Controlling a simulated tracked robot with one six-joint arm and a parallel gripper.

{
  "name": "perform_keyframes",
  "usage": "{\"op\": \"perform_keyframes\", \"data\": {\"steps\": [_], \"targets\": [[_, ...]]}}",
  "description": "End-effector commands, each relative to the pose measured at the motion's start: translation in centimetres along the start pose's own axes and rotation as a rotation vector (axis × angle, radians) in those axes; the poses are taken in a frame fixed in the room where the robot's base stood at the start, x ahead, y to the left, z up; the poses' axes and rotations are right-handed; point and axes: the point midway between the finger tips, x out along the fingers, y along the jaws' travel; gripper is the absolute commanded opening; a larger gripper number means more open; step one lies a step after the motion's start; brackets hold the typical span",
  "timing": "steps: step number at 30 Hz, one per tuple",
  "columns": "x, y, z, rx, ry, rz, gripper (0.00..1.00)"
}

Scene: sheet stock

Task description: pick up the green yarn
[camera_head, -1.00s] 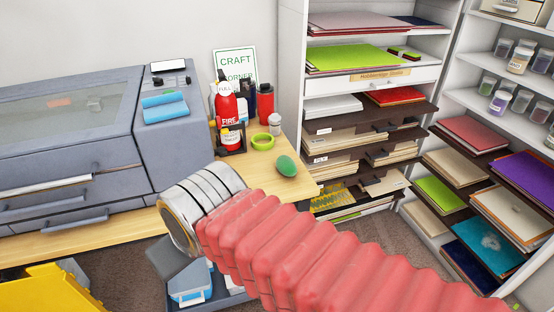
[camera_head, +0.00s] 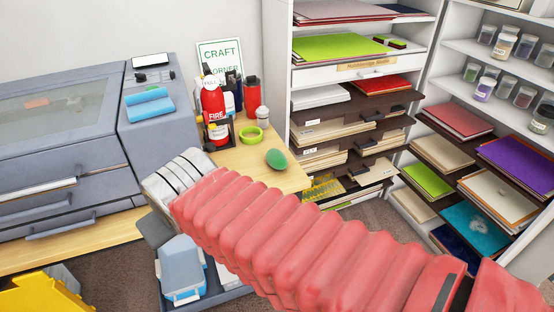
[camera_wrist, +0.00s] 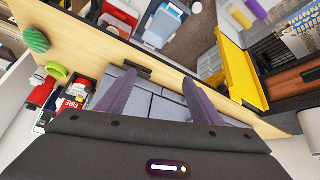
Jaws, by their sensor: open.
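The green yarn (camera_head: 277,159) is an egg-shaped green ball on the wooden counter (camera_head: 262,179), near its right end. It also shows in the wrist view at the upper left (camera_wrist: 35,38). My gripper (camera_wrist: 160,85) is open and empty, its two dark fingers spread over the grey machine's side of the counter. The yarn lies apart from the fingers, to their upper left in the wrist view. In the head view my red-sleeved arm reaches to the left below the yarn, and the fingers are hidden.
Close to the yarn stand a lime-green tape ring (camera_head: 252,135), a white-capped jar (camera_head: 262,116) and a red fire extinguisher (camera_head: 214,112). A grey machine (camera_head: 60,140) fills the left. Paper shelves (camera_head: 290,80) rise at the right. A yellow object (camera_head: 45,292) is low left.

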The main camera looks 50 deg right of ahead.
Motion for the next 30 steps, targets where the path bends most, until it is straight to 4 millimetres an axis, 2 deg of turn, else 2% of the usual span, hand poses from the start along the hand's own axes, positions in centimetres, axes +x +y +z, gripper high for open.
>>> {"op": "perform_keyframes", "data": {"steps": [1, 3, 6, 14, 23, 30], "targets": [[1.1, 1.7, -0.7, 0.023, 0.012, 0.037, 0.64], [2.4, 4.1, -1.8, 0.05, 0.044, 0.086, 0.69], [4.1, 7.7, -3.1, 0.081, 0.088, 0.151, 0.7], [7.8, 16.7, -4.8, 0.135, 0.193, 0.281, 0.7], [11.1, 25.9, -3.8, 0.178, 0.304, 0.359, 0.7], [13.2, 31.5, -0.9, 0.217, 0.395, 0.357, 0.7]]}}
